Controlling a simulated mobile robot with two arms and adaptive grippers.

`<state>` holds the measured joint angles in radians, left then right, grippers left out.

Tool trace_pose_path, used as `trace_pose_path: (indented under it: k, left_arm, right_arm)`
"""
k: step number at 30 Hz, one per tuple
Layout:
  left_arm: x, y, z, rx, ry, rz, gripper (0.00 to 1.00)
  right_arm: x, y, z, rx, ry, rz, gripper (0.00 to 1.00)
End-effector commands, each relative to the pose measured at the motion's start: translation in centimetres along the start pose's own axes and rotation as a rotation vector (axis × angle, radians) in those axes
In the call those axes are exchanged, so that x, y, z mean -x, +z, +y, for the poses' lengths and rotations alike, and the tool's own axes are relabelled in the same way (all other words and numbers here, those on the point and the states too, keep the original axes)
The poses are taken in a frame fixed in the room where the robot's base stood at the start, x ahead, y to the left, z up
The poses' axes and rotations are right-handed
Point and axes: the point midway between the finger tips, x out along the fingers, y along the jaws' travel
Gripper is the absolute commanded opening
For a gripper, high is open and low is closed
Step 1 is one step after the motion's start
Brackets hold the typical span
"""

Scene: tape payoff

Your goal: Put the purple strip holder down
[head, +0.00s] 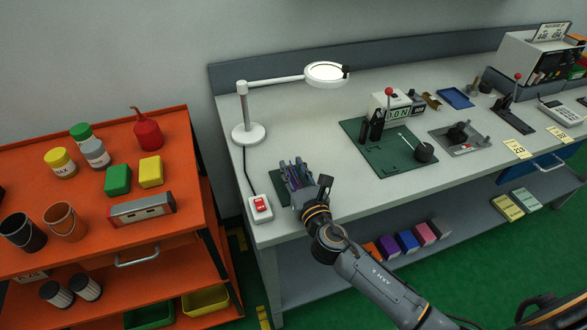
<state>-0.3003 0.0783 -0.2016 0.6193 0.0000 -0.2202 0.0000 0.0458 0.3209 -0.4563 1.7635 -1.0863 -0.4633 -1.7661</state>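The purple strip holder (293,174) is a small grey rack with purple strips in it, at the front left of the grey workbench. It is over or on a dark green mat (279,188); I cannot tell whether it touches the mat. My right gripper (314,187) reaches in from the lower right and is right up against the holder. One dark finger shows at the holder's right side. The other finger is not clear, so I cannot tell whether the gripper is closed on the holder. My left gripper is not in view.
A red-switch box (260,208) sits close left of the holder, at the bench's front corner. A lit magnifier lamp (249,132) stands behind it. A larger green mat (383,158) with a red-knobbed device lies to the right. An orange cart (190,215) stands left of the bench.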

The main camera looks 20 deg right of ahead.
Motion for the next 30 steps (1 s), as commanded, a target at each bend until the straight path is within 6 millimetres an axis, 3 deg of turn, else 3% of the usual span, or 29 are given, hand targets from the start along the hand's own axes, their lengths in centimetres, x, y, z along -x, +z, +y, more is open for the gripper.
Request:
trace_pose_path:
  k: [8, 21, 30]
  left_arm:
    - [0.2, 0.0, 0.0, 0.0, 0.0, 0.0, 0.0]
    - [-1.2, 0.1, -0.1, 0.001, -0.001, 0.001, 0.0]
    - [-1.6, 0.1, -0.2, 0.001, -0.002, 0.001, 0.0]
  right_arm:
    - [0.3, 0.2, 0.0, 0.0, 0.0, 0.001, 0.28]
    - [8.9, 0.0, 0.0, -0.001, 0.001, 0.003, 0.28]
    - [11.9, 0.2, 0.0, 0.0, 0.0, 0.0, 0.28]
